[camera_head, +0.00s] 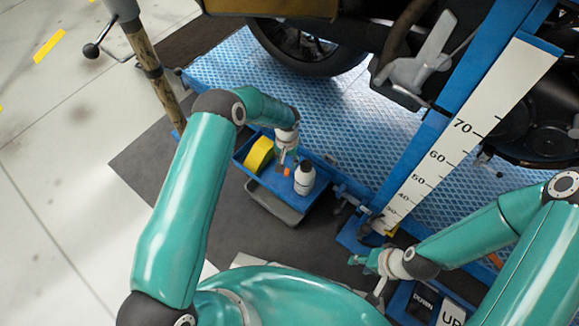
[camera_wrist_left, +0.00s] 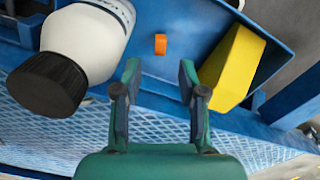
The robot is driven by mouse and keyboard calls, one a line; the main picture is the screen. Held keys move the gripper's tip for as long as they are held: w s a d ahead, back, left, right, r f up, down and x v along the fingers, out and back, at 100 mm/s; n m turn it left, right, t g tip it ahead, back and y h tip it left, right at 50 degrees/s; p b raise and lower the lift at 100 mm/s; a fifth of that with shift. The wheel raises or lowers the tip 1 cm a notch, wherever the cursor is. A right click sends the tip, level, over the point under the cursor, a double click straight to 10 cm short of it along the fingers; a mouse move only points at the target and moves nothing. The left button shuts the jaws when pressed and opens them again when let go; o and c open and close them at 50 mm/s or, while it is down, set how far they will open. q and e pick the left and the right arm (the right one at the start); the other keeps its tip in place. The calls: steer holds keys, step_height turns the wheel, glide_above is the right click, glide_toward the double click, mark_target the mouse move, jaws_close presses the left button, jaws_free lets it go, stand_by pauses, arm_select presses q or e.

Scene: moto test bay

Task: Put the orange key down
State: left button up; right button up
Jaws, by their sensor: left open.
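The orange key (camera_wrist_left: 160,44) shows as a small orange piece in the blue tray (camera_wrist_left: 190,70), between a white bottle and a yellow item. In the head view it is a tiny orange spot (camera_head: 287,171). My left gripper (camera_wrist_left: 160,68) is open and empty; its two fingers are apart, with the key beyond and between their tips, not touched. In the head view my left gripper (camera_head: 284,160) is over the tray, partly hidden by its own wrist. My right gripper (camera_head: 364,262) is at lower right, away from the tray; its fingers are too small to judge.
The yellow item (camera_wrist_left: 230,68) lies on the other side. A white ruler board (camera_head: 460,130) on a blue post and a wheel (camera_head: 310,50) on a blue platform are beyond the tray.

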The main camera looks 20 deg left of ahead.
arm_select(q)
step_height(320, 180, up, 5)
steer(key=shift+f+p, duration=0.1)
steer(key=shift+p, duration=0.35)
steer(key=shift+s, duration=0.1)
